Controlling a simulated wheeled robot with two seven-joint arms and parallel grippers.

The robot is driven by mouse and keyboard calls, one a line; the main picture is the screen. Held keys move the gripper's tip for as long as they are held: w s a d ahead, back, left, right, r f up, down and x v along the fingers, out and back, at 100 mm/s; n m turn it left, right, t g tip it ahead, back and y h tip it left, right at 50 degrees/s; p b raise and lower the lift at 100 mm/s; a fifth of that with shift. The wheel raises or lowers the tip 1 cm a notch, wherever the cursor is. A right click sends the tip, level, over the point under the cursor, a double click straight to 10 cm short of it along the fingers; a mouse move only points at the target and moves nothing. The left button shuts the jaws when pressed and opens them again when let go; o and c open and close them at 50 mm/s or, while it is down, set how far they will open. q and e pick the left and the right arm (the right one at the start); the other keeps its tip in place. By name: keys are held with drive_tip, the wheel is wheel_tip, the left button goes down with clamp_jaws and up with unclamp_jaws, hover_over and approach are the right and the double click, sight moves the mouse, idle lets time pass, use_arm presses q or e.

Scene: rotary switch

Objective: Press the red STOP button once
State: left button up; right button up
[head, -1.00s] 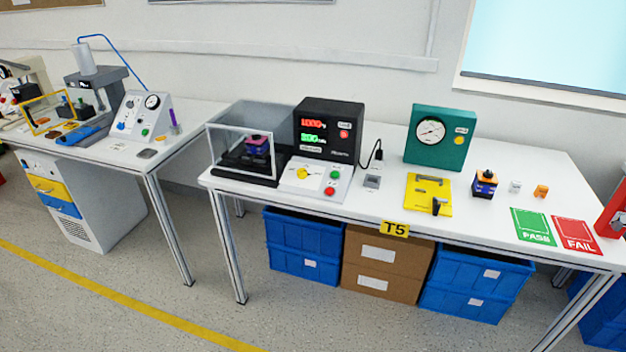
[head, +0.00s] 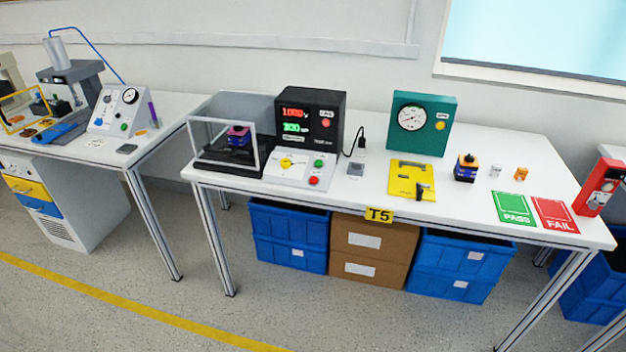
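The red button (head: 314,181) sits on the sloped white control panel (head: 290,172) at the front of the black tester (head: 311,124). A green button (head: 319,162) is just above it, and a yellow knob (head: 286,162) is to its left. Any lettering by the red button is too small to read. The tester's display shows lit red and green digits. Neither of my grippers is in view.
A clear-walled box (head: 226,150) holding a purple and dark part (head: 239,136) stands left of the panel. A small grey block (head: 356,168), a yellow plate (head: 411,179) and a teal gauge box (head: 422,123) stand to the right. Green and red cards (head: 556,215) lie farther right.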

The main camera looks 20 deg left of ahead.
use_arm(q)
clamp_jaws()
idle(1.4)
